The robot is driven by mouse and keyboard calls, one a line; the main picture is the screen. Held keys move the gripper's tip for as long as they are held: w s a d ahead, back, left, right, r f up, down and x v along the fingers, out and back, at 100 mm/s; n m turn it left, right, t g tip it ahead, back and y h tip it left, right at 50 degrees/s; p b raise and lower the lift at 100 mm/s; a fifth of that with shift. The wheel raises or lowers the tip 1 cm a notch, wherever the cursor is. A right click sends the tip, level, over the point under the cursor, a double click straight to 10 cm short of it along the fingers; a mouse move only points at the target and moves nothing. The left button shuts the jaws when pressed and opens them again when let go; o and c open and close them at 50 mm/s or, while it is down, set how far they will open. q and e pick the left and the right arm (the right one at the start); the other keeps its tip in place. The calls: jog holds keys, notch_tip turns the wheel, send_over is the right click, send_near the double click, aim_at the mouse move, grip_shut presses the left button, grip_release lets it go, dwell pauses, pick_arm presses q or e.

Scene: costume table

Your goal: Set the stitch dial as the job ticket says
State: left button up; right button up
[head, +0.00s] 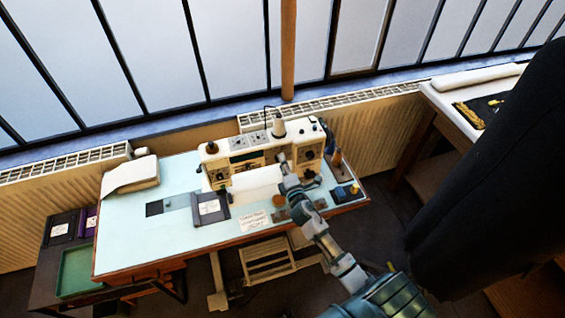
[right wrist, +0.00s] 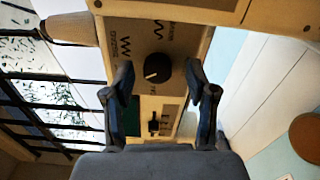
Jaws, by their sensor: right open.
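The cream sewing machine (head: 215,165) stands at the back of the pale blue table. The right wrist view shows its black round stitch dial (right wrist: 157,68) with a light pointer mark and zigzag symbols printed around it. My right gripper (right wrist: 159,80) is open, with one finger on each side of the dial in that view; I cannot tell if they touch it. In the head view my right gripper (head: 284,160) is at the machine's front and hides part of it. A white card with handwriting (head: 253,220) lies on the table; its words are too small to read. My left gripper is out of view.
A dark square with a white label (head: 210,208) lies left of the card. Folded cream cloth (head: 130,175) is at the table's back left. A large dark form (head: 490,190) stands at the right.

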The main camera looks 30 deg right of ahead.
jog(key=v, duration=1.1)
jog(key=shift+d+f, duration=0.1)
jog(key=shift+f, duration=0.05)
jog(key=s+a+f+m+g, duration=0.4)
jog(key=s+f+m+g, duration=0.4)
jog(key=s+f+m, duration=0.25)
jog(key=s+a+f+m+g+y, duration=0.2)
jog(key=s+a+g, duration=0.15)
jog(key=s, duration=0.35)
jog(key=s+a+f+m+g+y, duration=0.1)
jog(key=s+a+m+g+y, duration=0.15)
jog(key=s+a, duration=0.35)
jog(key=s+d+f+g, duration=0.1)
jog(key=s+f, duration=0.1)
jog(key=f, duration=1.2)
jog(key=s+f, duration=0.2)
jog(key=f, duration=1.1)
jog(key=s+d+f+g, duration=0.1)
jog(key=s+d+f, duration=0.1)
jog(key=s+f, duration=1.1)
jog(key=shift+s+d+f+n, duration=0.25)
jog(key=shift+s+f+n, duration=0.1)
jog(key=shift+f, duration=0.3)
